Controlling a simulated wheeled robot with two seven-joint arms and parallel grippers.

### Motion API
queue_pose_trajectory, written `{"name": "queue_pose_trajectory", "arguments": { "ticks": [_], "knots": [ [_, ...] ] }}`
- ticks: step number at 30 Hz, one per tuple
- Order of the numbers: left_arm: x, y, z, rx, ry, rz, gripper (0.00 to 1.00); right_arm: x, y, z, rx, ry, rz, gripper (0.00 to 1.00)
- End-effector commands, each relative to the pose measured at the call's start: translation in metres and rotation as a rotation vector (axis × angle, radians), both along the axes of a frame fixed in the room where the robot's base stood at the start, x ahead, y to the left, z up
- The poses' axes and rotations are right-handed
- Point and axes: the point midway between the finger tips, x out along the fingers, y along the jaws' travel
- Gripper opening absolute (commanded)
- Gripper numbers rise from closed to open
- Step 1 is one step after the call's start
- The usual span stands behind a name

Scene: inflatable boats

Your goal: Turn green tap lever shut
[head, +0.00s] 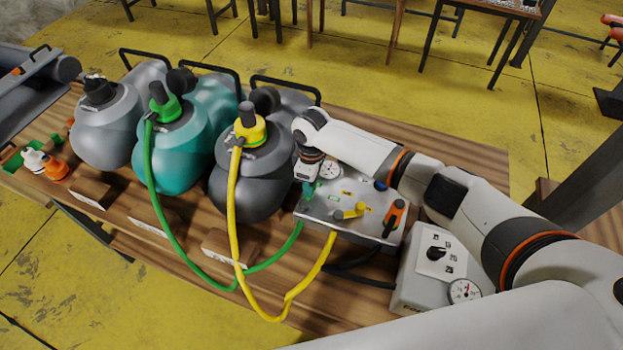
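The green tap lever (308,190) shows only as a small green patch at the left side of the grey valve box (372,236). My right gripper (305,180) points down right over it and hides most of it. I cannot tell whether the fingers touch the lever, or whether they are open or shut. Beside it on the box are a yellow tap lever (352,211) and an orange tap lever (393,216). A green hose (152,195) and a yellow hose (233,200) run to the front of the box. My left gripper is not in view.
Grey, teal and dark folded boats (105,132) with valves and black handles stand on the wooden table (440,146) left of the box. A grey pump unit (425,278) with a dial and gauge sits to the right, under my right arm. Orange and white fittings (54,168) lie far left.

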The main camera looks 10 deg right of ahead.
Motion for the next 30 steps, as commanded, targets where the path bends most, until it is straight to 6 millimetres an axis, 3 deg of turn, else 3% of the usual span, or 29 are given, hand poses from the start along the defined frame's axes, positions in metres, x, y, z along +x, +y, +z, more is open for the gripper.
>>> {"name": "queue_pose_trajectory", "arguments": {
  "ticks": [7,21,30],
  "knots": [
    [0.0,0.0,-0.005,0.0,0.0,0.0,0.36,0.001,-0.001,0.018,0.001,-0.003,-0.001,0.44],
    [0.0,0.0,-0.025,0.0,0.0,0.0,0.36,0.001,0.0,0.107,0.001,-0.003,0.0,0.44],
    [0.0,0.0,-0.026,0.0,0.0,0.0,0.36,0.0,0.0,0.12,0.0,0.0,0.0,0.44]
  ]
}}
